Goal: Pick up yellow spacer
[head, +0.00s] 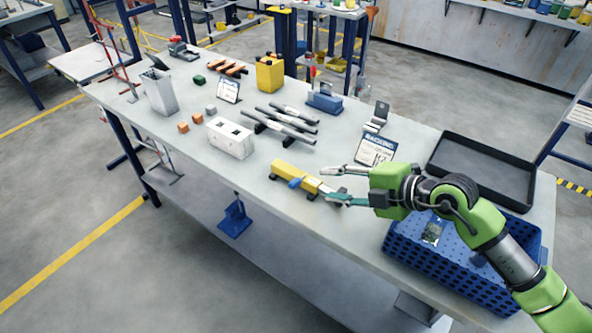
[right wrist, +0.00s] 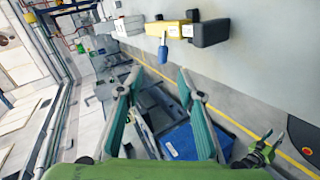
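A long yellow bar (head: 299,178) lies on dark feet near the front edge of the table, with a blue piece on its side. I take it for the yellow spacer. In the right wrist view the yellow block (right wrist: 168,29) shows near the top, between a pale part and a dark end, with the blue piece hanging below. My right gripper (head: 330,187) is open at the bar's right end; the wrist view shows nothing between its fingers (right wrist: 158,82). Part of a green gripper (right wrist: 258,150), apparently my left, is small at lower right there; its opening is unclear.
A blue perforated crate (head: 455,278) and a black tray (head: 437,153) are at right. A white block with holes (head: 231,142), grey rods (head: 279,130) and a sign (head: 374,149) stand nearby. A yellow block (head: 270,74) is farther back.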

